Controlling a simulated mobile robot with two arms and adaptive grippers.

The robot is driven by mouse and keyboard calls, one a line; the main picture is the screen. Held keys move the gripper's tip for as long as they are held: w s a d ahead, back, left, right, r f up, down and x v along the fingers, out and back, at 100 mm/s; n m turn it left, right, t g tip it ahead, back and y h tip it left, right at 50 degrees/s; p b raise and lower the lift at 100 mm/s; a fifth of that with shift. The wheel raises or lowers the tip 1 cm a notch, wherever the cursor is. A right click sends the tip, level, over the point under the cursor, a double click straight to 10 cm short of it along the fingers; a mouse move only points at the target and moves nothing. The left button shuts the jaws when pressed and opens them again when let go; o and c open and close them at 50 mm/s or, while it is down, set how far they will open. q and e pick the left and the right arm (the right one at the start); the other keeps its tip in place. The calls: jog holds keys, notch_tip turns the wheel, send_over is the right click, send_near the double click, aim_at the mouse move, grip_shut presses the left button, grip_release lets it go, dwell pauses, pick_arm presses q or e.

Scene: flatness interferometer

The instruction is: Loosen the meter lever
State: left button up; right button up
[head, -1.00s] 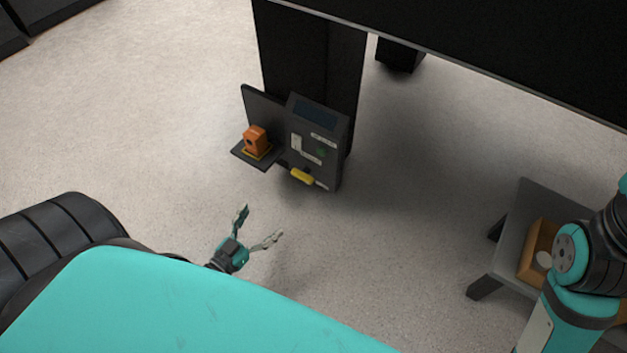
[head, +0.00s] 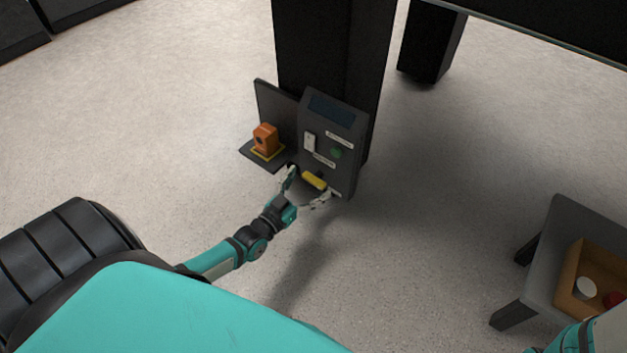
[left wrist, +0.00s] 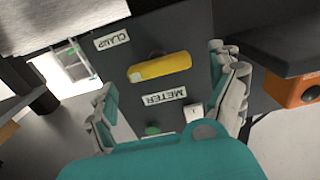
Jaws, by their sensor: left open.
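A yellow lever (head: 314,181) sits low on the front of a dark instrument panel (head: 346,122). In the left wrist view the lever (left wrist: 160,66) lies between a METER label (left wrist: 164,96) and a CLAMP label (left wrist: 111,41), both upside down there. My left gripper (head: 308,185) is open at the panel, one finger on each side of the lever. In the left wrist view the fingers (left wrist: 168,88) are spread wide, with clear space to the lever. My right gripper is out of view.
An orange block (head: 265,138) stands on a small dark shelf left of the panel. The panel also has a white switch (head: 309,142) and a green button (head: 336,153). A grey side table (head: 556,238) with a wooden tray (head: 572,285) is at right. The floor between is clear.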

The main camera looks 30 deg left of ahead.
aim_at(316, 178)
pick_arm(q)
jog(key=shift+w+d+b, duration=0.1)
jog(key=shift+w+b, duration=0.25)
jog(key=shift+w, duration=0.95)
jog(key=c, duration=1.2)
